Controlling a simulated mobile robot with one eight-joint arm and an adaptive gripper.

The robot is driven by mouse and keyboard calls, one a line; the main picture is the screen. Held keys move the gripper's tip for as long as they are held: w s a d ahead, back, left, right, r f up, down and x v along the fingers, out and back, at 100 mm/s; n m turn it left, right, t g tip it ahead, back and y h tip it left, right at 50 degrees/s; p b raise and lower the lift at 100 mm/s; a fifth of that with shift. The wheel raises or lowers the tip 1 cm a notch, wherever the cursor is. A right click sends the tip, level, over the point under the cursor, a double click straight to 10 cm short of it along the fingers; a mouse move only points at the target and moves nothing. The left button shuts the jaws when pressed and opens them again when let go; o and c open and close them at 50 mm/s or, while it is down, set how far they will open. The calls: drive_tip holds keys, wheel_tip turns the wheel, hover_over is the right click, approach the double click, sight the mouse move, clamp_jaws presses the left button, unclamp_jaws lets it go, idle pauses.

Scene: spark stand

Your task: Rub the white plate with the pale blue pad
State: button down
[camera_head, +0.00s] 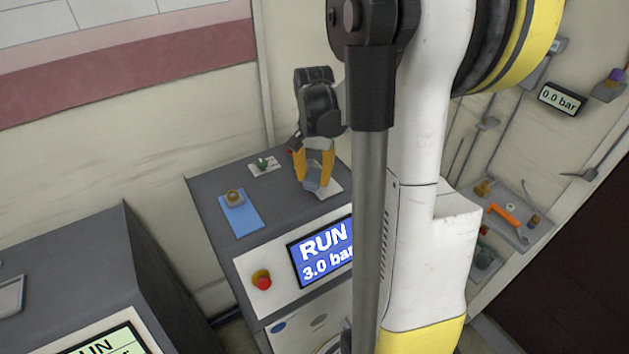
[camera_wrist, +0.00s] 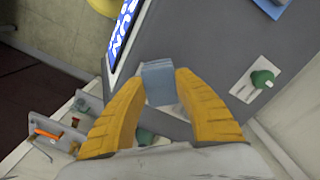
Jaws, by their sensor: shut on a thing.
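My gripper (camera_head: 314,178) has yellow fingers and is shut on the pale blue pad (camera_head: 312,177), pointing down over the stand's grey top. The pad is a small block between the fingertips, also seen in the wrist view (camera_wrist: 159,82). The white plate (camera_head: 331,189) lies flat on the stand top, under and to the right of the pad in the head view. The gripper and pad cover part of it. I cannot tell whether the pad touches it.
A white plate with a green knob (camera_head: 264,165) lies to the left. A blue mat (camera_head: 243,217) bears a tan block (camera_head: 234,198). The front panel has a RUN 3.0 bar display (camera_head: 322,252) and a red button (camera_head: 262,280). A shelf with small parts (camera_head: 520,235) stands right.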

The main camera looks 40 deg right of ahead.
drive_tip(key=shift+r+p, duration=1.5)
drive_tip(key=shift+r, duration=1.05)
